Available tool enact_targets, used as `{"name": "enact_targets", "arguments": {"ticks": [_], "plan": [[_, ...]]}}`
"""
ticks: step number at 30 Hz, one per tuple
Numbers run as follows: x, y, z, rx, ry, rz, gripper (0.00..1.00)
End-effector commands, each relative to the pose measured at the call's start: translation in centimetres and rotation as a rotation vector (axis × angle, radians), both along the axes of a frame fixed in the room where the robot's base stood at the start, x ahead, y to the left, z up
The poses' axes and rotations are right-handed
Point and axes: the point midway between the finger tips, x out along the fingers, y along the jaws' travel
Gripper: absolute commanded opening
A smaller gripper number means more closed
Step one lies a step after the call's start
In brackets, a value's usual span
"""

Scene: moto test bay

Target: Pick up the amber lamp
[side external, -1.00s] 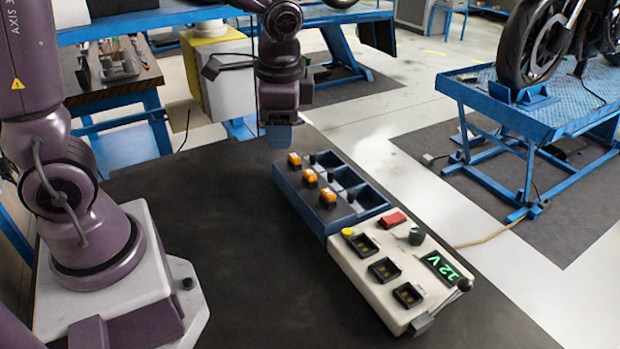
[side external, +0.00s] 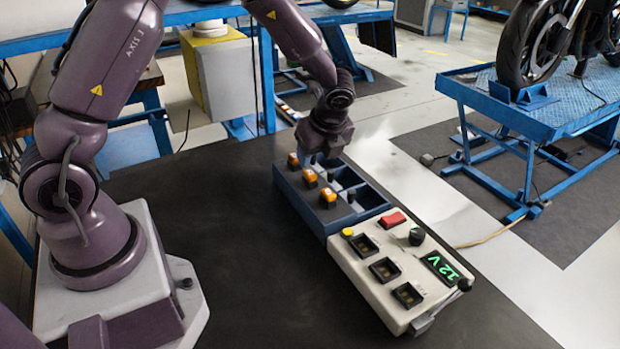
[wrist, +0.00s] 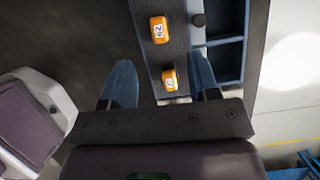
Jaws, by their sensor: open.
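Several amber lamps sit in a row on the left strip of a blue rack: a far one (side external: 293,160), a middle one (side external: 309,178) and a near one (side external: 327,195). The wrist view shows one lamp (wrist: 170,79) and another marked 2 (wrist: 158,30). My gripper (side external: 318,160) is low over the far end of the rack, open and empty. In the wrist view its blue fingers (wrist: 160,82) stand apart, and one lamp appears between them, nearer the right finger. I cannot tell whether the fingertips are level with that lamp.
The blue rack (side external: 362,203) has open compartments and small black pegs on its right side. A cream test box (side external: 370,295) with empty sockets, a red switch and a green 12 V display adjoins its near end. The dark table (side external: 230,260) is clear to the left.

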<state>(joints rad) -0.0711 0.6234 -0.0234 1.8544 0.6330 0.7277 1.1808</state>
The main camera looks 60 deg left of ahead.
Motion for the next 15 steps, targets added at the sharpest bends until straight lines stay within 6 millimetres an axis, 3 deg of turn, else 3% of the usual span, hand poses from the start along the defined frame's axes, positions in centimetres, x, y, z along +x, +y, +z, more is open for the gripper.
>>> {"name": "enact_targets", "arguments": {"ticks": [8,15], "plan": [[0.0,1.0,-2.3,0.0,0.0,0.002,0.55],[0.0,2.6,-5.4,0.0,0.001,0.002,0.55]]}}
